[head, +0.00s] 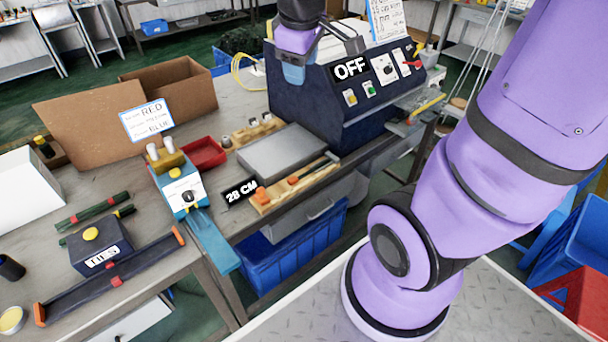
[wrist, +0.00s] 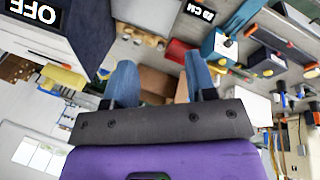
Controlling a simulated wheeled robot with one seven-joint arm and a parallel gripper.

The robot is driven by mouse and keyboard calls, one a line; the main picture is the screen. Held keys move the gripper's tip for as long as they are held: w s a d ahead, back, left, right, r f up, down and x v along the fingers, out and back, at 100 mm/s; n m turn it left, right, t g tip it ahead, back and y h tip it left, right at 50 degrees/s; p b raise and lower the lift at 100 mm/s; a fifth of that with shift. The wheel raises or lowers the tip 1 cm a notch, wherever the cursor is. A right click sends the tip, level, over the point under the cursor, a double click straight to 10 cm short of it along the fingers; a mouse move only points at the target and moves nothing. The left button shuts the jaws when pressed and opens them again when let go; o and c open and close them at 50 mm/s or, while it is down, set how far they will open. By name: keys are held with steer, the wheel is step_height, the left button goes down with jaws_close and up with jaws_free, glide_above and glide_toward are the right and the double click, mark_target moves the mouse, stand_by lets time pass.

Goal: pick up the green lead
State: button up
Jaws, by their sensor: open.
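Two slim dark green pieces lie on the left bench in the head view. One green piece (head: 93,214) has red bands, and a second green piece (head: 72,240) lies just nearer, partly hidden behind the TIES box. I cannot tell whether either is the green lead. My gripper (head: 294,72) is raised in front of the dark machine marked OFF, far to the right of these pieces. In the wrist view my gripper (wrist: 160,80) shows two blue fingers spread apart with nothing between them.
The OFF machine (head: 335,105) stands close beside my gripper. On the bench are a grey plate (head: 286,152), a red tray (head: 204,153), a blue device (head: 181,190), the TIES box (head: 101,246) and a cardboard box (head: 180,92). A blue crate (head: 290,255) sits below.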

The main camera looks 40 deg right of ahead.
steer(key=w+d+f+n+g, duration=0.1)
steer(key=w+d+f+n, duration=0.2)
steer(key=w+f, duration=0.3)
steer(key=n+g+y, duration=0.2)
steer(key=n, duration=0.8)
glide_above(294, 178)
step_height(294, 178, down, 27)
steer(key=shift+f, duration=5.7)
steer(key=shift+c, duration=0.5)
jaws_close()
